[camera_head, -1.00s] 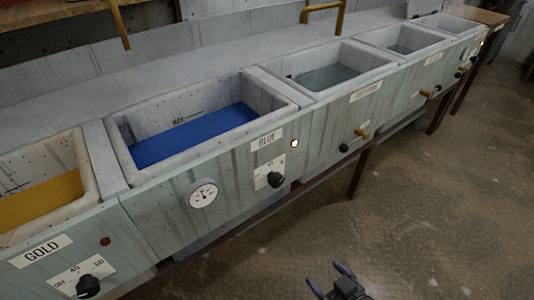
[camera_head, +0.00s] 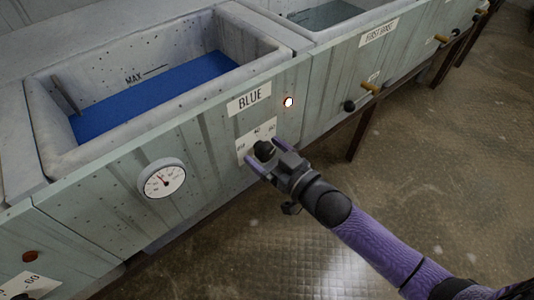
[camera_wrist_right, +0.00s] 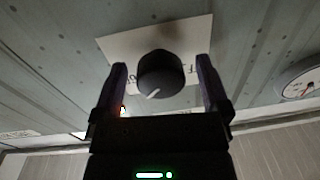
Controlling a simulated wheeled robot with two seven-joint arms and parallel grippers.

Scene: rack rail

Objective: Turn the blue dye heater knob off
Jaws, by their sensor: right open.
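The blue dye heater knob (camera_head: 264,150) is a black round knob on a white dial plate, below the BLUE label (camera_head: 249,98) on the vat's front panel. My right gripper (camera_head: 265,154) is at the knob, open, with its fingers on either side of it. In the right wrist view the knob (camera_wrist_right: 160,74) sits between the two fingertips (camera_wrist_right: 160,84), with a gap on each side. Its white pointer line shows at the lower left of the knob in that view. An indicator lamp (camera_head: 289,102) beside the label is lit. My left gripper is not in view.
A round temperature gauge (camera_head: 162,180) is on the panel to the left of the knob. The blue vat (camera_head: 60,160) is above. A brass tap (camera_head: 370,88) and a black knob (camera_head: 350,106) stick out to the right. The floor in front is clear.

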